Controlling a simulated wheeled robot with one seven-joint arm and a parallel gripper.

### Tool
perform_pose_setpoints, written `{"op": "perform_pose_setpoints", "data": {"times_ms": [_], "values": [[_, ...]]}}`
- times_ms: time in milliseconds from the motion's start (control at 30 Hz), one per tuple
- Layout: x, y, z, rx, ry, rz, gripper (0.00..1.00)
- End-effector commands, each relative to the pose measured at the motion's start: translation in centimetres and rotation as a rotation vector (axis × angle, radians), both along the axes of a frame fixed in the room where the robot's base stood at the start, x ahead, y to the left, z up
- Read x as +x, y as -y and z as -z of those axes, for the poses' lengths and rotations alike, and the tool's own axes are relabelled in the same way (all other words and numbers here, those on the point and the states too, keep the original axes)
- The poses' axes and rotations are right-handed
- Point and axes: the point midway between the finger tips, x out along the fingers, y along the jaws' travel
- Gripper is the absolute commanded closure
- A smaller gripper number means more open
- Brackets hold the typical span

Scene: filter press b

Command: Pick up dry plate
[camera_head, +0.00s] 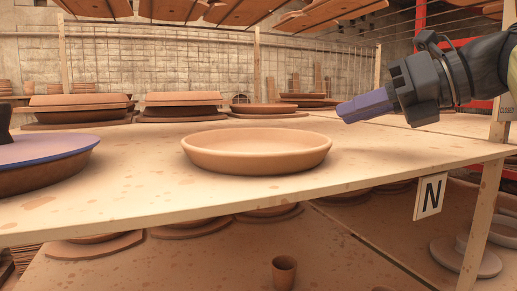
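A wide, shallow terracotta plate with a raised rim (257,158) sits upright on the wooden shelf board, in the middle of the head view. My gripper (350,108) is up at the right, with purple-blue fingers pointing left and slightly down. It is above the board, right of the plate and apart from it. The fingers look close together from this side, but the gap between them is hidden. Nothing shows in them.
A dark-bodied dish with a purple top (45,158) stands at the left on the same board (140,185). Stacked terracotta pieces (80,103) stand behind. A post (481,220) and an "N" sign (430,195) are front right. The board right of the plate is clear.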

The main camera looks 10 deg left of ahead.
Motion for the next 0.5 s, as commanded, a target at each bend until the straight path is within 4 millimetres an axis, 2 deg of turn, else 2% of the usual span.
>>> {"op": "perform_pose_setpoints", "data": {"times_ms": [100,300,500], "values": [[0.5,-2.1,0.5,0.000,-0.002,-0.011,0.84],[1.5,-4.7,1.5,0.000,-0.001,-0.010,0.84],[1.9,-5.2,2.0,-0.001,0.003,-0.004,0.84]]}}
